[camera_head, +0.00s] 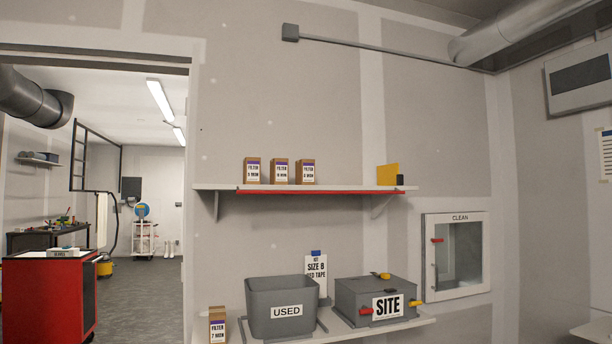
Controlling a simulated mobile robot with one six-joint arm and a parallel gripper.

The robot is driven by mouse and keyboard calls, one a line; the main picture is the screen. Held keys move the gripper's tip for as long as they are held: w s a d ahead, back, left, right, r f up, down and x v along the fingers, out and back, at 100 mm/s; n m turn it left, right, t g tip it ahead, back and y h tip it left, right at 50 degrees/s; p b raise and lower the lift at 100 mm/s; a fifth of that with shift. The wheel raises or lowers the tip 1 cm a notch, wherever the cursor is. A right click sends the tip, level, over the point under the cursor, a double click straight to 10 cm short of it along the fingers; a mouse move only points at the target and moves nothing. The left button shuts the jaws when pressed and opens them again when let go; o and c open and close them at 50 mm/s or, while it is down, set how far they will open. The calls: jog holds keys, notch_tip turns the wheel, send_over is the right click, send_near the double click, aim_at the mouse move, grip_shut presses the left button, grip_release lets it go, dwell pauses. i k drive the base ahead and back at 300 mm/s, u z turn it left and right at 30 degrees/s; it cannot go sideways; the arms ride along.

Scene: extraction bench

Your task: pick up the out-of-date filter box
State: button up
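The number lines on the upper three labels are too small to read surely, so I cannot tell which box is out of date. My gripper is not in view.
The upper shelf (345,190) has a red front edge and a yellow piece (387,174). Below are a grey "USED" bin (284,290), a "SITE" case (356,290) and a sign (316,268). A "CLEAN" wall hatch (458,291) is right; a red cabinet (40,300) stands left.

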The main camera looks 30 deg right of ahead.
aim_at(305, 170)
jog(key=i, duration=0.85)
jog(key=u, duration=0.05)
